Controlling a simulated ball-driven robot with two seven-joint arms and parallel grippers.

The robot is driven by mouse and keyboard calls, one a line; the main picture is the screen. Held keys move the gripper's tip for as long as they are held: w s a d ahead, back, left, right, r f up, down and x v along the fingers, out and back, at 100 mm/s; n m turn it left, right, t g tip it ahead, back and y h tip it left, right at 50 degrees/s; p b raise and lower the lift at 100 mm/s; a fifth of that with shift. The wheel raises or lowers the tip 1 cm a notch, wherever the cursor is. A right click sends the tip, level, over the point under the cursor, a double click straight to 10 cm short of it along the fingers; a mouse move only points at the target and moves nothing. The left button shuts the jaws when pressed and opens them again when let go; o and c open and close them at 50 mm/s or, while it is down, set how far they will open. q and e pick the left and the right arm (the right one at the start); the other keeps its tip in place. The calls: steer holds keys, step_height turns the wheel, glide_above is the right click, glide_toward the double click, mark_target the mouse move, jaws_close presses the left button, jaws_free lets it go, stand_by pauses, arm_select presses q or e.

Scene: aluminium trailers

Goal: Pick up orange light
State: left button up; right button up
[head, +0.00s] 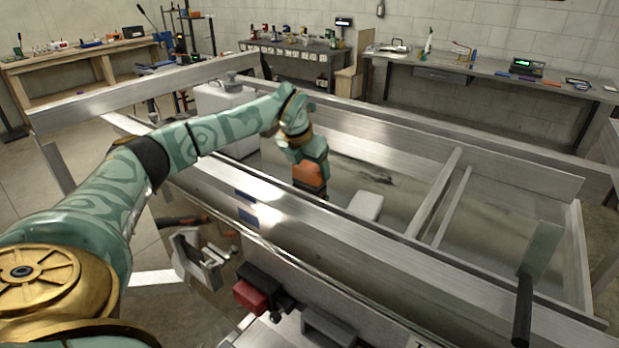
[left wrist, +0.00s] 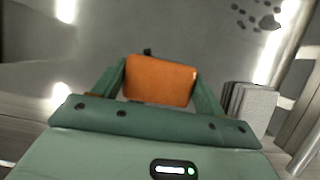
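The orange light (head: 310,174) is inside the aluminium trailer (head: 520,168), directly under my left gripper (head: 309,160) in the head view. In the left wrist view the orange light (left wrist: 159,80) sits between the two green fingers of the left gripper (left wrist: 160,85), which meet it on both sides. The left gripper looks shut on it. The lower end of the light is dark in the head view, and I cannot tell whether it touches the trailer floor. My right gripper is in neither view.
A pale block (head: 366,205) lies in the trailer right of the light; the trailer's side rail (head: 300,225) runs in front. A flat-bladed tool with a black handle (head: 522,310) and a red box (head: 250,297) are nearer. Workbenches (head: 470,72) line the back wall.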

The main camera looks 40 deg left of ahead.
arm_select(q)
steer(key=c, duration=0.4)
